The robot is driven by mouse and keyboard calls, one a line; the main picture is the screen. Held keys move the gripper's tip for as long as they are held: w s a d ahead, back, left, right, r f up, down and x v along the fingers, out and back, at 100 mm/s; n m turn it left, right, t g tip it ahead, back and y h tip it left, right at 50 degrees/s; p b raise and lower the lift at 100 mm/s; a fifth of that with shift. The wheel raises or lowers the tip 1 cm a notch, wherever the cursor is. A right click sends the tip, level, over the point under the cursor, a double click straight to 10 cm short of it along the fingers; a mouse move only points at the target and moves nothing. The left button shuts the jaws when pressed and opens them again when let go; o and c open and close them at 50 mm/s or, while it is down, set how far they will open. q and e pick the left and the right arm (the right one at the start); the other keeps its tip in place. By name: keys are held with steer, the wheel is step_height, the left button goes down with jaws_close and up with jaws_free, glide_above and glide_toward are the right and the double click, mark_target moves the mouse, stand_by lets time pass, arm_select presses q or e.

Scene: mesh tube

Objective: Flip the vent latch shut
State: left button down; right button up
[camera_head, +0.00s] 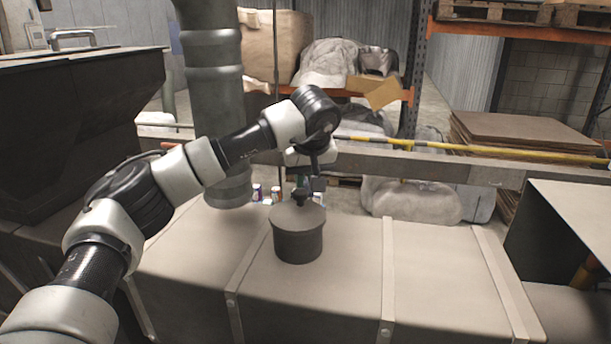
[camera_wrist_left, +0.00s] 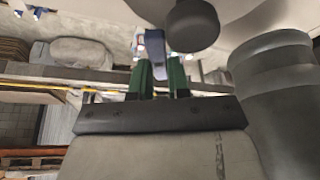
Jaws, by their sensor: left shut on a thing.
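The vent (camera_head: 298,240) is a squat dark grey cylinder with a lid, standing on the long beige casing in the head view. My left gripper (camera_head: 308,182) hangs at the lid, just behind the knob. In the left wrist view its green fingers (camera_wrist_left: 158,75) are shut on a slim blue-grey piece (camera_wrist_left: 155,46). I cannot tell whether this piece is the latch. My right gripper is not in view.
A thick grey pipe (camera_head: 214,90) stands at left behind the casing (camera_head: 350,270). A beam with a yellow-black bar (camera_head: 470,150) crosses behind. Small cans (camera_head: 266,193) are beyond the vent. The casing top right of the vent is clear.

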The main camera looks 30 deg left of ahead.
arm_select(q)
steer(key=shift+w+d+r+m+t+h+p, duration=0.1)
steer(key=shift+m+t+h+p, duration=0.25)
steer(key=shift+m, duration=0.9)
steer(key=shift+d+m+t+h+p, duration=0.15)
steer(key=shift+m+h, duration=0.3)
steer(key=shift+m, duration=0.8)
steer(key=shift+a, duration=0.1)
steer(key=c, duration=1.1)
jaws_free()
steer(key=shift+r+b, duration=0.25)
steer(key=shift+b, duration=0.1)
steer(key=b+v, duration=0.2)
steer(key=v, duration=0.8)
steer(key=shift+r+b, duration=0.15)
steer(key=shift+b, duration=0.2)
